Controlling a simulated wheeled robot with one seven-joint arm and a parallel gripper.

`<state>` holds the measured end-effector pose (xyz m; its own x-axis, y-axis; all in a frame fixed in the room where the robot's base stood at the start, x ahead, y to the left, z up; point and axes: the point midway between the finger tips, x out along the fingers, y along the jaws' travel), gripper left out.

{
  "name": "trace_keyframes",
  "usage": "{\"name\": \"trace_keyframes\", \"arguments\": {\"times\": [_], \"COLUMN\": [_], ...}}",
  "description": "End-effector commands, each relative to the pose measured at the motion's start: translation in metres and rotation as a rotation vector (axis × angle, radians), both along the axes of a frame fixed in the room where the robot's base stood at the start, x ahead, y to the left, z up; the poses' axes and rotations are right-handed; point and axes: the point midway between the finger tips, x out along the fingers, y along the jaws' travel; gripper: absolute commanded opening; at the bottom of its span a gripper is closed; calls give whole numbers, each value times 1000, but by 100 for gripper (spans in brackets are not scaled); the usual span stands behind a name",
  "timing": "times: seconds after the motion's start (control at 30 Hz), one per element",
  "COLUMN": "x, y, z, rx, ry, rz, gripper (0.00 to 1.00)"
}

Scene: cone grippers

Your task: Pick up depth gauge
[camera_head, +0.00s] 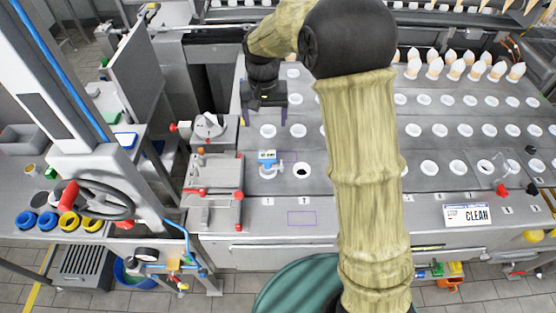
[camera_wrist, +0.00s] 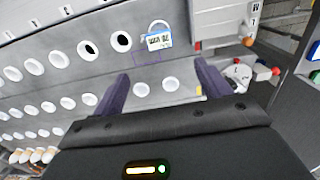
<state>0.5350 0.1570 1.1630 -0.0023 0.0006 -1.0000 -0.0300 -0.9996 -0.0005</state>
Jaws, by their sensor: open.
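A small blue and white device with a display, which I take to be the depth gauge (camera_head: 267,157), stands at a white-rimmed hole on the steel worktop, left of my arm. In the wrist view the depth gauge (camera_wrist: 159,40) shows beyond my fingertips, with its display facing the camera and a white ring behind it. My gripper (camera_head: 264,118) points down over the worktop, farther back than the gauge. Its two purple fingers are spread, and no object sits between them in the wrist view (camera_wrist: 163,82). The gauge is apart from the fingers.
The steel worktop (camera_head: 340,212) has rows of white-rimmed holes. A red-handled fixture (camera_head: 213,190) stands left of the gauge. A "CLEAN" sign (camera_head: 467,214) lies at the front right. White cones (camera_head: 455,70) stand at the back right. My arm hides part of the worktop's middle.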

Motion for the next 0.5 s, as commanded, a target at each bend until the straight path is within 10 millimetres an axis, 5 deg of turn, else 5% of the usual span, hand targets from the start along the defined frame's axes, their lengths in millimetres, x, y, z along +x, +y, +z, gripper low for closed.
{"name": "trace_keyframes", "arguments": {"times": [0.33,0.5], "x": [0,-1], "y": [0,-1], "z": [-4,-24], "rx": [0,-2], "ry": [1,4], "rz": [0,-2], "gripper": [76,76]}}
